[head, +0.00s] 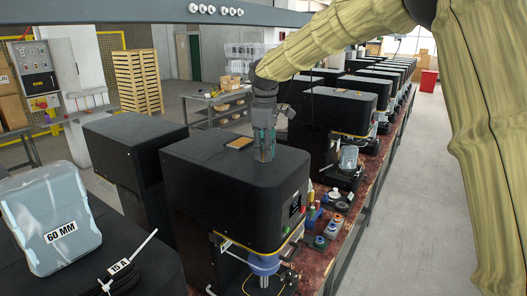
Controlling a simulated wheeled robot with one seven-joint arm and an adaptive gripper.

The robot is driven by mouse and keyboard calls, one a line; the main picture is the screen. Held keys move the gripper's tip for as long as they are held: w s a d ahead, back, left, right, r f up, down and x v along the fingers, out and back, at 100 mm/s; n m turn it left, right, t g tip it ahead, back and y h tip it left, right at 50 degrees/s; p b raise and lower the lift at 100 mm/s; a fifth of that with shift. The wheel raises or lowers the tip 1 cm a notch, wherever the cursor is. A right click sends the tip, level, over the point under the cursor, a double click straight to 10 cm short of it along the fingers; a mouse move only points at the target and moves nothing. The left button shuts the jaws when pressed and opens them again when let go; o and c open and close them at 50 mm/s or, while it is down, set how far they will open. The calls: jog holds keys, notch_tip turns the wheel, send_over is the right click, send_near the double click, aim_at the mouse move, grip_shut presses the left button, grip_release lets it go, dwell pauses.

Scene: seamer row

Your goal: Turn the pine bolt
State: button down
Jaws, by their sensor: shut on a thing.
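My gripper (264,152) points straight down at the top of the nearest large black machine housing (215,175), near the housing's back right part. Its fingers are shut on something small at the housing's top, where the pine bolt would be. The fingers hide the bolt, so its colour, its head and how far it is turned cannot be made out.
Small pots (331,230) stand on the red-brown bench.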

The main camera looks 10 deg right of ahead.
jog(key=c, duration=1.8)
grip_release()
jog(key=shift+s+d+f, duration=0.15)
jog(key=shift+d+f, duration=0.05)
jog(key=shift+f, duration=0.1)
jog(key=o, duration=0.5)
jog(key=shift+s+d+r, duration=0.1)
jog(key=shift+d+r, duration=0.05)
jog(key=shift+d, duration=0.1)
jog(key=shift+c, duration=0.2)
jog(key=shift+w+a+r, duration=0.2)
jog(key=shift+a+r, duration=0.05)
jog(key=shift+a, duration=0.1)
notch_tip(320, 180, up, 12)
jog(key=shift+d+f, duration=0.15)
jog(key=shift+d, duration=0.1)
jog(key=shift+s, duration=0.1)
